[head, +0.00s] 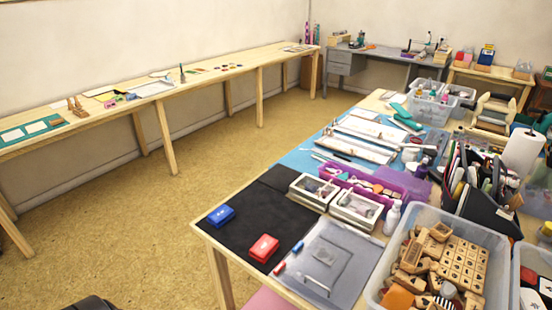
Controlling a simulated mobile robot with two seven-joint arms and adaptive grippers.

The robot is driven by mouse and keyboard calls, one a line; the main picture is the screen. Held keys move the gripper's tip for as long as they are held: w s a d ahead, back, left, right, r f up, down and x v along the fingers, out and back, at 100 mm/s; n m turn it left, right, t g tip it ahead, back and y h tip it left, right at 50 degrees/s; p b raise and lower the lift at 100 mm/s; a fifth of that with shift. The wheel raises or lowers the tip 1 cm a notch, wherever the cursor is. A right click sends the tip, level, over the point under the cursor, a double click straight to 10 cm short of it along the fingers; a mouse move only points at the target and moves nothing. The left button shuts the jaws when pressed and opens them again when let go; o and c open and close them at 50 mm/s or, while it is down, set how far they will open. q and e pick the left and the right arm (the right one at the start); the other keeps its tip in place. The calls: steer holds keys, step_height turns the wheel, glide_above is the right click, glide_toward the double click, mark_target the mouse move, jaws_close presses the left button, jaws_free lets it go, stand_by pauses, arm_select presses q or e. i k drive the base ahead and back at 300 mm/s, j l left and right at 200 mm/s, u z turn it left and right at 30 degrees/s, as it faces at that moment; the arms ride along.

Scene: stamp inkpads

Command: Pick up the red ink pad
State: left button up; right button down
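The red ink pad (264,248) lies flat on a black mat (240,237) at the near left corner of the wooden table. A blue ink pad (221,215) lies on the same mat, to its left and a little farther back. Nothing covers the red pad, and no gripper touches it. Neither of my grippers shows in the head view.
A clear bin (401,225) of wooden stamps is at the right. The mat around both pads is mostly clear.

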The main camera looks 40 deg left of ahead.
mark_target(250, 255)
steer(key=u, duration=1.3)
